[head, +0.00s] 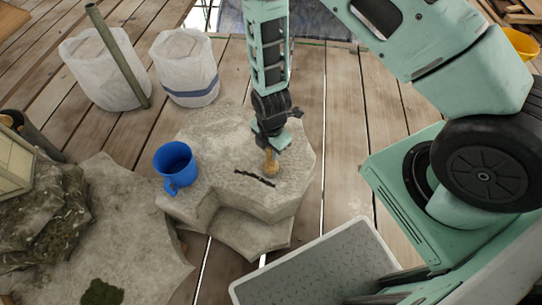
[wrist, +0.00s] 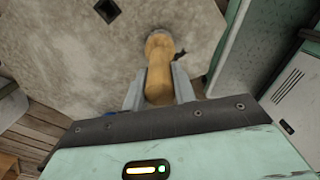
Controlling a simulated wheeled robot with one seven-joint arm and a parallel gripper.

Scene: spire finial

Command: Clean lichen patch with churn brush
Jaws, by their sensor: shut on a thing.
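The churn brush (head: 271,163) has a tan wooden body and stands roughly upright over the pale stone block (head: 225,160). My gripper (head: 269,148) is shut on it from above. In the wrist view the brush (wrist: 159,72) sits between the two fingers of my gripper (wrist: 158,90), its far end at or just above the stone; I cannot tell whether it touches. A dark green lichen patch (head: 103,292) lies on the large stone at the lower left, well apart from the brush. The patch does not show in the wrist view.
A blue mug (head: 175,165) stands at the block's left edge. A dark, thin mark or piece (head: 254,178) lies beside the brush. Two white sacks (head: 186,68) stand behind, one with a green pole. A grey tray (head: 310,268) is in front. A mossy rock (head: 45,220) is left.

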